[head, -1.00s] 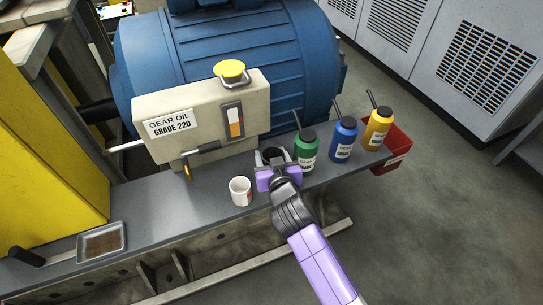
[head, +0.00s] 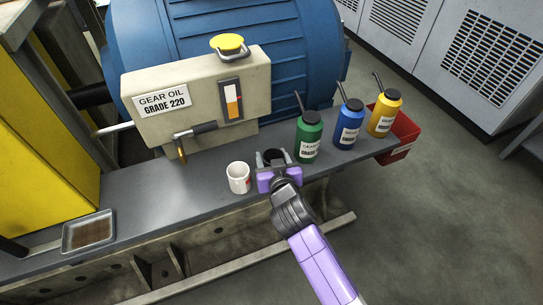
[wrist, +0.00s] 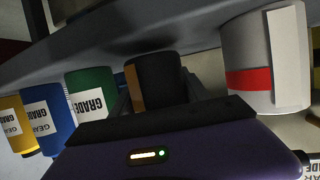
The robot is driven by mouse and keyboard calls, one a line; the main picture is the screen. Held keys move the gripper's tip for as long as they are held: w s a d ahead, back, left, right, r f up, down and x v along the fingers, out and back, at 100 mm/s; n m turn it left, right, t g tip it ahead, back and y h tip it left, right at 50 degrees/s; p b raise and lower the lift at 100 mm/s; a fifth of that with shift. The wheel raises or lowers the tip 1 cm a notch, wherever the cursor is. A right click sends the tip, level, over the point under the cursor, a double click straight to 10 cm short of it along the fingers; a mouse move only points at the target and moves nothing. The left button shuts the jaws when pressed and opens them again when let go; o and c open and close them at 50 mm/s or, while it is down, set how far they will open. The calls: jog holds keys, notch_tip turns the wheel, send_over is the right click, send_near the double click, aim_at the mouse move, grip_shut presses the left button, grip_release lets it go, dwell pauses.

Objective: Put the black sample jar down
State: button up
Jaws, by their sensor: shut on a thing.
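The black sample jar (head: 273,155) is in my gripper (head: 271,160), between its two fingers, at the front of the steel strip (head: 195,190). In the head view only its dark top shows, and my gripper hides the rest. In the wrist view the jar (wrist: 156,80) shows as a dark cylinder with an orange-brown band, between the fingers. My gripper is shut on it. I cannot tell whether the jar's base touches the strip.
A white mug (head: 238,178) stands close on the left. Green (head: 308,138), blue (head: 348,126) and yellow (head: 383,114) oil bottles stand on the right, by a red bin (head: 405,135). The gear oil box (head: 200,100) is behind. A metal tray (head: 89,231) lies far left, with bare strip between.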

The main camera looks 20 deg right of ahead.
jog(key=shift+f+b, duration=0.3)
jog(key=shift+f, duration=0.25)
jog(key=o, duration=1.5)
jog(key=shift+p+v, duration=0.45)
jog(key=shift+v, duration=3.45)
jog(key=s+r+n+y+p, duration=0.3)
jog(key=s+p, duration=0.4)
jog(key=s, duration=1.5)
jog(key=shift+m+t, duration=0.4)
jog(key=shift+t, duration=0.1)
jog(key=s+r+p, duration=0.1)
jog(key=s+r, duration=0.4)
jog(key=s+r+p, duration=0.2)
jog(key=s+r, duration=0.3)
jog(key=r, duration=0.1)
jog(key=s+d+r+p, duration=0.1)
jog(key=s+r+p, duration=0.1)
jog(key=s+r, duration=0.3)
jog(key=shift+d+r, duration=0.15)
jog(key=shift+r, duration=0.3)
